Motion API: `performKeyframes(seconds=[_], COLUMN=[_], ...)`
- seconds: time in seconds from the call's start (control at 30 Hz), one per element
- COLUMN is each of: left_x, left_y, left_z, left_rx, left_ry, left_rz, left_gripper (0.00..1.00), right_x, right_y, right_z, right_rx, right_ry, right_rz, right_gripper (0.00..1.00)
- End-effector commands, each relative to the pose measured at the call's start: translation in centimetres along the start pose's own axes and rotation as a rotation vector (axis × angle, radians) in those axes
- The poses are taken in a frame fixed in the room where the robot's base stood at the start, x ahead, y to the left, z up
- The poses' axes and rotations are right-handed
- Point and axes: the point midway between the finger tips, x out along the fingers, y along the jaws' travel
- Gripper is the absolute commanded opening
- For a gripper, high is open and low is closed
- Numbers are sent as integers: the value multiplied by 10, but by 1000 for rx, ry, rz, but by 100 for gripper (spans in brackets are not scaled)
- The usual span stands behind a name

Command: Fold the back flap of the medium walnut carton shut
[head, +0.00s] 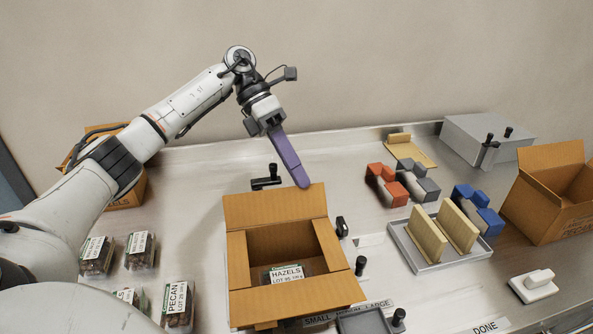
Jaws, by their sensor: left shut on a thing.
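An open brown carton (268,299) stands in the middle of the table. Its back flap (275,206) stands raised, and its side and front flaps are also open. A clear tray labelled HAZELS (287,275) lies inside. No walnut label shows on this carton. My left gripper (269,126) is above and behind the carton, shut on a long purple paddle (289,157). The paddle slants down to the right, its tip just above or behind the back flap's top edge; I cannot tell if they touch. My right gripper is not in view.
Another open carton (552,194) stands at right, and one (123,190) is partly behind my left arm. Several clamshell trays, including a PECAN one (178,306), lie at left. A grey tray (436,264) holds tan slabs. Black clamps flank the middle carton.

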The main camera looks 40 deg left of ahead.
Motion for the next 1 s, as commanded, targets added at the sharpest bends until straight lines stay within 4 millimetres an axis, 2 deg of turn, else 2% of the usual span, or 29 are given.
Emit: performKeyframes(seconds=[0.53, 1.0], left_x=[-1, 4], left_y=[-6, -35], left_z=[0, -2], left_rx=[27, 153], left_ry=[0, 0], left_rz=[60, 357], left_gripper=[0, 0], right_x=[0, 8], right_y=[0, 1], right_z=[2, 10], right_rx=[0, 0], right_ry=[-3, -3], right_rz=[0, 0], right_gripper=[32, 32])
